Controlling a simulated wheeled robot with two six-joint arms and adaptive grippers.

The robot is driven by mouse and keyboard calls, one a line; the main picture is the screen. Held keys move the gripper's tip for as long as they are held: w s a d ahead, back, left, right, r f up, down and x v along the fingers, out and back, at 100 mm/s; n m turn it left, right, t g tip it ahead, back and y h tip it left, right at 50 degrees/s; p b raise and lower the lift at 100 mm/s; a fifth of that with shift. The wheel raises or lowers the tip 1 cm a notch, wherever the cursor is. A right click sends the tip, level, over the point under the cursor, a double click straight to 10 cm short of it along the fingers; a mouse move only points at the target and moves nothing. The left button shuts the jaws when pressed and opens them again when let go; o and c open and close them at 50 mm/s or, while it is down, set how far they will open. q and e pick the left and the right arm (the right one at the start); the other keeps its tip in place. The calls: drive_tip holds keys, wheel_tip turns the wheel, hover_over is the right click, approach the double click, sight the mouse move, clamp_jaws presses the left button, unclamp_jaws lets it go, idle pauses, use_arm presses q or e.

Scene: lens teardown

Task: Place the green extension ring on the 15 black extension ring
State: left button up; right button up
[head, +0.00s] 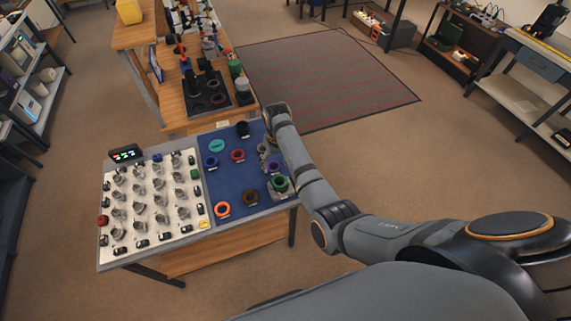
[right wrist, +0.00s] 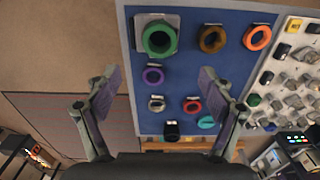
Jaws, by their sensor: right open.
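The green extension ring (head: 280,183) sits on a grey square plate at the near right corner of the blue mat. In the right wrist view the ring (right wrist: 174,39) shows at the top, with a dark centre. A black ring (head: 243,129) stands at the mat's far edge; it is also at the bottom of the right wrist view (right wrist: 171,130). Its label is too small to read. My right gripper (head: 268,150) hangs over the mat's right side; its fingers (right wrist: 158,85) are spread and empty, with a purple ring seen between them. My left gripper is out of view.
Brown (head: 250,197), orange (head: 222,209), red (head: 237,155), blue (head: 211,162) and cyan (head: 217,146) rings stand on the mat. A white panel (head: 150,229) with several metal parts is at left. A wooden bench (head: 173,112) stands behind; open floor lies right.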

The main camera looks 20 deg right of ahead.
drive_tip(key=s+d+f, duration=0.3)
drive_tip(key=s+f, duration=0.7)
drive_tip(key=f, duration=0.4)
drive_tip(key=s+d+f, duration=0.4)
drive_tip(key=s+f, duration=0.7)
drive_tip(key=f, duration=0.4)
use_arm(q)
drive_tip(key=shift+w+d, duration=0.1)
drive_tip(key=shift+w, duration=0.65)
use_arm(e)
drive_tip(key=s+d+f, duration=0.2)
drive_tip(key=s, duration=0.6)
drive_tip(key=s+d+f, duration=0.2)
drive_tip(key=s+f, duration=0.1)
drive_tip(key=s, duration=0.4)
drive_tip(key=s+d+f+t, duration=0.1)
drive_tip(key=s+d+f, duration=0.1)
drive_tip(key=s, duration=0.6)
drive_tip(key=shift+s+f+h, duration=0.35)
drive_tip(key=shift+h, duration=0.05)
